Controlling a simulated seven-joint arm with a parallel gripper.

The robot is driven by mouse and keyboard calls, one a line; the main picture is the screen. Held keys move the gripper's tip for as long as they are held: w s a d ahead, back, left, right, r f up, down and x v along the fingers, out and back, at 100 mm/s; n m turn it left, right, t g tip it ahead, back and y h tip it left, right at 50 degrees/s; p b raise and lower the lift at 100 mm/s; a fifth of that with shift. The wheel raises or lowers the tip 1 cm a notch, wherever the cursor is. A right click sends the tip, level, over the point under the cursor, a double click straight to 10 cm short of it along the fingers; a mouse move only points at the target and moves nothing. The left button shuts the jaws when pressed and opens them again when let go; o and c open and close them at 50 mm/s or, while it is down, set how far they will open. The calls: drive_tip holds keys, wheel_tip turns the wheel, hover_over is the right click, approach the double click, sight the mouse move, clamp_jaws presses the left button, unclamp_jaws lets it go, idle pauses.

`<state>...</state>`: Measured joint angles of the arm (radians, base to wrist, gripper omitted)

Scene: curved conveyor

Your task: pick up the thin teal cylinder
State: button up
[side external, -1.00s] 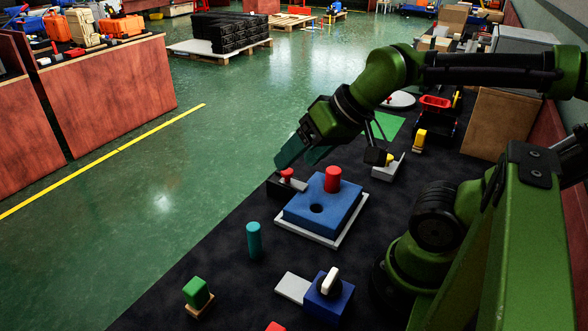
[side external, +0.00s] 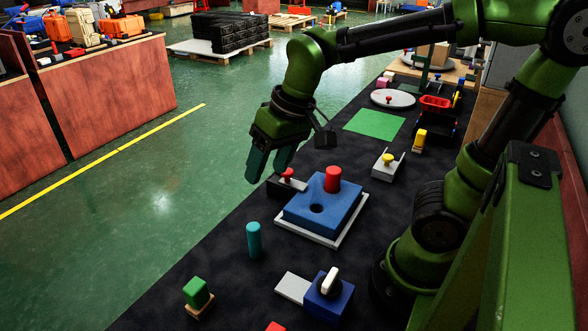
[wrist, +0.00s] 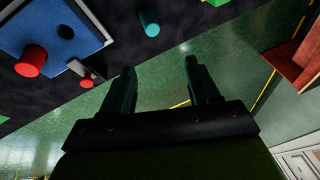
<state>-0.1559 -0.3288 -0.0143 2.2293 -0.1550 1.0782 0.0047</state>
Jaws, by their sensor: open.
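The thin teal cylinder (side external: 254,240) stands upright on the dark mat, left of and nearer the camera than the blue block. In the wrist view the teal cylinder (wrist: 149,22) shows at the top, beyond the fingertips and roughly between them. My gripper (side external: 268,178) is open and empty, with teal fingers pointing down. It is raised beyond the cylinder in the side view, near the mat's left edge. The wrist view also shows my gripper (wrist: 160,72) with its fingers apart and nothing between them.
A blue block (side external: 340,208) with a red cylinder (side external: 333,179) and a hole sits on a white plate. A red knob (side external: 287,174) stands behind it. A green block (side external: 196,292) and a blue box with a white handle (side external: 328,298) lie nearer. Bare mat surrounds the cylinder.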

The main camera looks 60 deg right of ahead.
drive_tip(key=w+a+g+h, duration=0.2)
drive_tip(key=w+g, duration=0.1)
drive_tip(key=w, duration=0.2)
approach(253, 226)
drive_tip(key=shift+g, duration=0.3)
drive_tip(key=f, duration=0.3)
drive_tip(key=w+f, duration=0.1)
drive_tip(key=f, duration=0.1)
drive_tip(key=shift+d+f, duration=0.25)
drive_tip(key=f, duration=0.5)
drive_tip(key=shift+s+a, duration=0.1)
drive_tip(key=shift+s, duration=0.2)
